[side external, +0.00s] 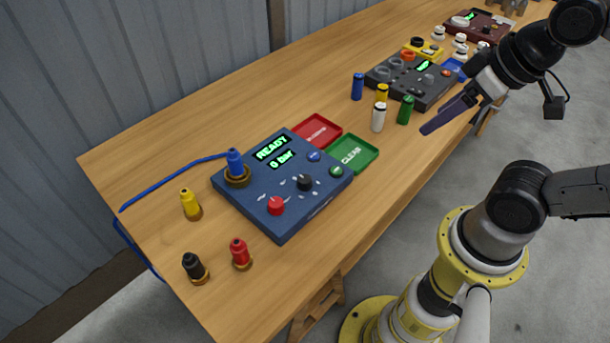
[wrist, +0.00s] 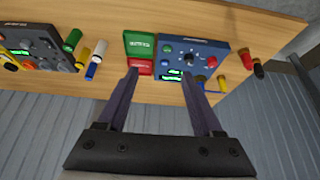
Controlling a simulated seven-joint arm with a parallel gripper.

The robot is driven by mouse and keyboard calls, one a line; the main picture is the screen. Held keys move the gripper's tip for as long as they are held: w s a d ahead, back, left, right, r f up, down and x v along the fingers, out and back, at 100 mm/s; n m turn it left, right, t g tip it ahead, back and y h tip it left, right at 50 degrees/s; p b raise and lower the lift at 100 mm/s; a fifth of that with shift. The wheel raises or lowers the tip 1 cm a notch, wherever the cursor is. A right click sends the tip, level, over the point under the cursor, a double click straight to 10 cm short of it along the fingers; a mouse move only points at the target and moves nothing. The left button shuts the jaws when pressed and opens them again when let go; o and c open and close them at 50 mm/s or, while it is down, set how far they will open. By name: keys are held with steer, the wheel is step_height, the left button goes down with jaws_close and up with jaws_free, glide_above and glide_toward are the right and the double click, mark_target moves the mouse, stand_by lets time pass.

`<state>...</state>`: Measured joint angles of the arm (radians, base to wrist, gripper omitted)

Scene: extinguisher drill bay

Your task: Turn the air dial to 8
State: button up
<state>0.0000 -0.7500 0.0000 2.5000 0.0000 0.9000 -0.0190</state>
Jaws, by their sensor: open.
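A blue panel (side external: 245,197) on the wooden table shows "READY" and "0 bar" on its green display (side external: 275,152). It has a black knob (side external: 304,182) with white marks around it and a red knob (side external: 275,205). I cannot read which knob is the air dial or where its pointer stands. The panel (wrist: 215,48) appears upside down in the wrist view, with the black knob (wrist: 190,60) and red knob (wrist: 212,61). My gripper (side external: 432,128) is open and empty, above the table's front edge, right of the panel and apart from it. Its fingers (wrist: 162,76) are spread in the wrist view.
A red tray (side external: 327,122) and a green tray (side external: 370,147) adjoin the panel. Blue, yellow, white and green cylinders (side external: 405,109) stand right of them, before a dark panel (side external: 440,88). A blue bottle (side external: 235,162) stands at the panel's left corner; yellow, red and black bottles stand nearby.

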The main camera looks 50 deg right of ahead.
steer(key=w+r+n, duration=0.4)
steer(key=n, duration=0.8)
steer(key=n+g, duration=0.6)
steer(key=n, duration=1.1)
glide_above(304, 178)
step_height(304, 178, down, 12)
steer(key=shift+h, duration=0.3)
step_height(304, 178, down, 13)
steer(key=shift+f, duration=0.15)
steer(key=shift+c, duration=0.3)
jaws_close()
